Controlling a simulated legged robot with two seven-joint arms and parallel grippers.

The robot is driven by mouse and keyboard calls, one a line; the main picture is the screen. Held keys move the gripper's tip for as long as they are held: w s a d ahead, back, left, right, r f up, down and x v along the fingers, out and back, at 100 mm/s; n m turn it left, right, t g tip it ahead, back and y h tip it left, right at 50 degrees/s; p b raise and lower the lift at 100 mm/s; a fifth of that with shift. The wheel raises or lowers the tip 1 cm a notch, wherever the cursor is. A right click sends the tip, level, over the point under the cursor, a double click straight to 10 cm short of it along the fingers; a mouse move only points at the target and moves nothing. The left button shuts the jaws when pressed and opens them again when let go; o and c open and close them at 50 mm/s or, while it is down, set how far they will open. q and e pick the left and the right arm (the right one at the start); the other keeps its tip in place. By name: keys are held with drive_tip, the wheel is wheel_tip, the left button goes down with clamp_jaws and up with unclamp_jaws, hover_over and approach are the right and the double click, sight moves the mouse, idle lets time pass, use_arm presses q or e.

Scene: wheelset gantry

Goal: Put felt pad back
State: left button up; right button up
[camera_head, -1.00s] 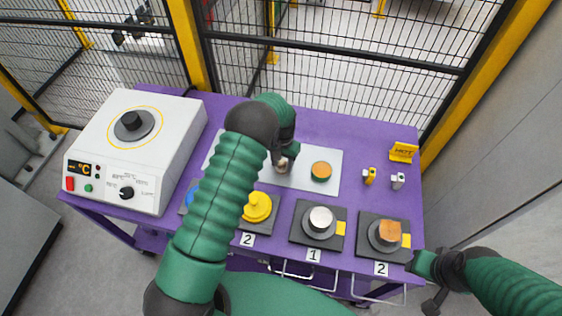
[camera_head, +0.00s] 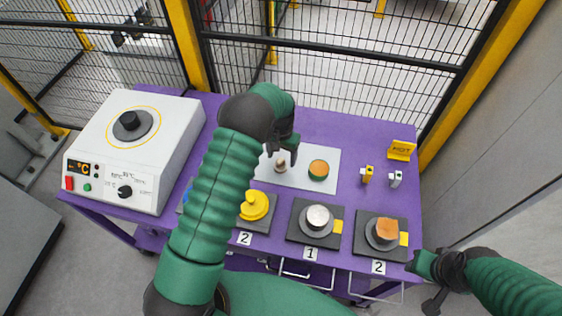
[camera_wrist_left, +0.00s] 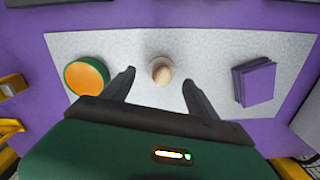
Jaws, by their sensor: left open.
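A small beige, round-topped piece (camera_head: 280,163) stands on a light grey sheet (camera_head: 327,182) on the purple table. From above, this piece (camera_wrist_left: 161,71) lies between the two open fingers of my left gripper (camera_wrist_left: 159,80), apart from both. In the head view my left gripper (camera_head: 286,147) is just behind and above the piece, empty. Purple square pads (camera_wrist_left: 254,84) lie stacked on the sheet at the right of the wrist view; my arm hides them in the head view. I cannot tell which item is the felt pad. My right gripper (camera_head: 436,292) is at the lower right, its jaws unclear.
An orange-topped green disc (camera_head: 318,169) lies on the sheet. A white heater box (camera_head: 150,165) stands left. Black plates with a yellow knob (camera_head: 254,205), a silver cylinder (camera_head: 318,217) and a copper block (camera_head: 386,230) line the front.

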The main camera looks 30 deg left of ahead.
sight(279, 160)
use_arm(q)
wheel_tip(279, 160, up, 8)
drive_tip(key=shift+a+r, duration=0.15)
drive_tip(key=shift+a, duration=0.25)
drive_tip(key=shift+d+r, duration=0.1)
drive_tip(key=shift+d, duration=0.1)
